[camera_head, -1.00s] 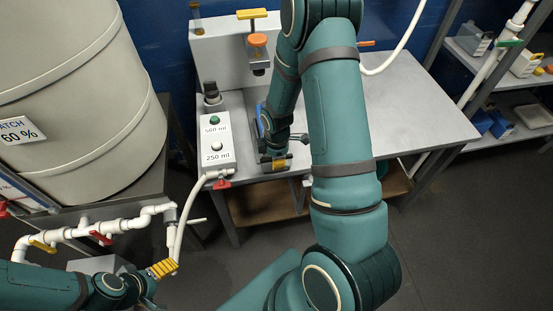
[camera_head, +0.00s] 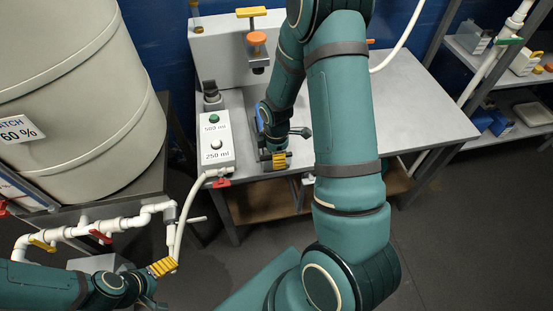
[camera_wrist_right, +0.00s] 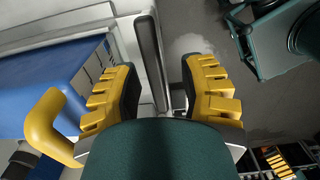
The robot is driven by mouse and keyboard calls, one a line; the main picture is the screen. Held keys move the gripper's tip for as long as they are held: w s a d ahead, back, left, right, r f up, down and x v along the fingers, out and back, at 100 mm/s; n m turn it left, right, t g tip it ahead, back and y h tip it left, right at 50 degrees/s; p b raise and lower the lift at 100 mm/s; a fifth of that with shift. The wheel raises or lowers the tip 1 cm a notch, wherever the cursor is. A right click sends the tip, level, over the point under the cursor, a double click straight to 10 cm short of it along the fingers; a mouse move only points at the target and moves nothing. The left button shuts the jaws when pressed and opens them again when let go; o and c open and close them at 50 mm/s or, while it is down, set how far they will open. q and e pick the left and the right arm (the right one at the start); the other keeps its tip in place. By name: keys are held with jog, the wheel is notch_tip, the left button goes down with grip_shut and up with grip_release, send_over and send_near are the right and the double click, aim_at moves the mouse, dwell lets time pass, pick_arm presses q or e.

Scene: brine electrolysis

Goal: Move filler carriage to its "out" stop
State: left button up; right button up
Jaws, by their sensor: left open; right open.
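The filler stands on the grey bench, with an orange-capped nozzle (camera_head: 257,41) and a yellow handle (camera_head: 251,12) on top. A blue part (camera_head: 260,113), perhaps of the filler carriage, shows beside my right arm, mostly hidden by it. My right gripper (camera_head: 280,160) is low at the bench's front edge. In the right wrist view its yellow-padded fingers (camera_wrist_right: 165,90) are open, with a dark upright bar (camera_wrist_right: 149,55) between them and no visible grip. A blue block (camera_wrist_right: 60,75) and a yellow curved handle (camera_wrist_right: 47,122) show at left there. My left gripper (camera_head: 163,267) is open beside the white hose.
A control box (camera_head: 215,142) marked 500 ml and 250 ml stands left of my right gripper. A large tank (camera_head: 75,90) and white pipes (camera_head: 120,222) are at left. The bench top (camera_head: 415,105) is clear at right. Shelves (camera_head: 510,90) stand far right.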

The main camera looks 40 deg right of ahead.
notch_tip(320, 180, up, 10)
dwell(0.3)
jog(key=shift+f, duration=0.1)
dwell(0.3)
